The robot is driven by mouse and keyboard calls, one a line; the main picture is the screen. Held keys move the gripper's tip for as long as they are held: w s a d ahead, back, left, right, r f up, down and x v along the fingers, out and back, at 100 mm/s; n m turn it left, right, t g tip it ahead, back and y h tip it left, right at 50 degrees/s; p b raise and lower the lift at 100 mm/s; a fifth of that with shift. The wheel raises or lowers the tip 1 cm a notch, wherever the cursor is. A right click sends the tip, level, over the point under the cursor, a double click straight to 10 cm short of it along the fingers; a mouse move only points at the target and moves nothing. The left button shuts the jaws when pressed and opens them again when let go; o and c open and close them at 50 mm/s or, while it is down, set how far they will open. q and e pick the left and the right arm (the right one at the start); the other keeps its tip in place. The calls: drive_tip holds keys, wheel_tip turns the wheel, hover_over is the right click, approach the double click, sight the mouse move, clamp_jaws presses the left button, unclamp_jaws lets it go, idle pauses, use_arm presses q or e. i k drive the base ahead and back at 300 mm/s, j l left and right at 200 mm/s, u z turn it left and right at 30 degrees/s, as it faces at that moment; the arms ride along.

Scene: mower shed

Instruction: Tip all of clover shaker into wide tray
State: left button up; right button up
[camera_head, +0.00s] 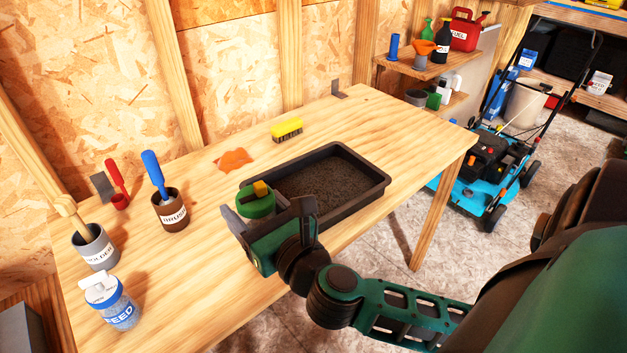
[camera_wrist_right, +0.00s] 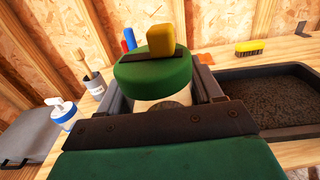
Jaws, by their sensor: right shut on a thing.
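The clover shaker has a green lid (camera_head: 257,203) with a yellow piece on top. In the right wrist view its green top (camera_wrist_right: 150,78) sits over a pale body, which is mostly hidden by my gripper. My right gripper (camera_head: 266,212) is shut on the shaker and holds it roughly upright beside the near left end of the wide tray. The wide tray (camera_head: 345,212) is dark, shallow and rectangular, with dark granular material across its floor; it also shows in the right wrist view (camera_wrist_right: 283,133). My left gripper is not in view.
On the left of the workbench (camera_head: 210,290) stand a grey holder (camera_head: 97,252), a brown brush cup (camera_head: 170,213) and a feed bottle (camera_head: 118,308).

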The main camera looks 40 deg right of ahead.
sight(343, 182)
drive_tip(key=l+u, duration=0.3)
drive_tip(key=l, duration=0.8)
drive_tip(key=l+u, duration=0.3)
drive_tip(key=l, duration=0.8)
